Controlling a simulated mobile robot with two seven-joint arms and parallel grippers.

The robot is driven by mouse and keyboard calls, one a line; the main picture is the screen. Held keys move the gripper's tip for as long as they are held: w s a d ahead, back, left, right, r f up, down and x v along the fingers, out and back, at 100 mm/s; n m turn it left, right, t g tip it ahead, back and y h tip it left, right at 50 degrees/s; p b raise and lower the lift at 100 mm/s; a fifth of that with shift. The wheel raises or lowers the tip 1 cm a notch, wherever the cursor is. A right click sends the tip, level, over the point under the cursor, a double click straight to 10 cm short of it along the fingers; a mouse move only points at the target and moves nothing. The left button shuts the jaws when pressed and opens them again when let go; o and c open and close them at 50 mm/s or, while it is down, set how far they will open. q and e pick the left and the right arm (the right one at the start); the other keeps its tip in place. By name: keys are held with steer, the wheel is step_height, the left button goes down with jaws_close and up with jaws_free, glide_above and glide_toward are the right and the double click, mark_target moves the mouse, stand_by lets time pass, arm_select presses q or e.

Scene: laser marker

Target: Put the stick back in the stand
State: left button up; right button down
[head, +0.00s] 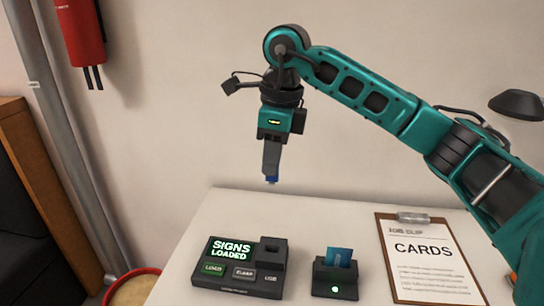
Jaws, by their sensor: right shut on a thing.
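Only the stick's lower end shows below the fingers; the rest is hidden. The stick is in the air, clear of everything. A small black stand (335,284) with a green light is on the table, below and to the right of the gripper. A blue piece (340,256) stands up at its top; I cannot tell whether it is part of the stand. My left gripper is not in view.
A black console (241,268) reads "SIGNS LOADED" and has a raised block with a dark opening above the label "USB". A clipboard (428,262) headed "CARDS" lies at the right. The white table (210,222) is clear behind the console. A fire extinguisher (80,30) hangs on the wall.

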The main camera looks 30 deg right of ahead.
steer(key=s+a, duration=0.5)
steer(key=a, duration=0.4)
steer(key=shift+s+a, duration=0.3)
stand_by(0.3)
steer(key=shift+a, duration=0.1)
steer(key=s+a, duration=0.5)
steer(key=a, duration=0.4)
steer(key=shift+s+a, duration=0.15)
steer(key=shift+s, duration=0.15)
stand_by(0.4)
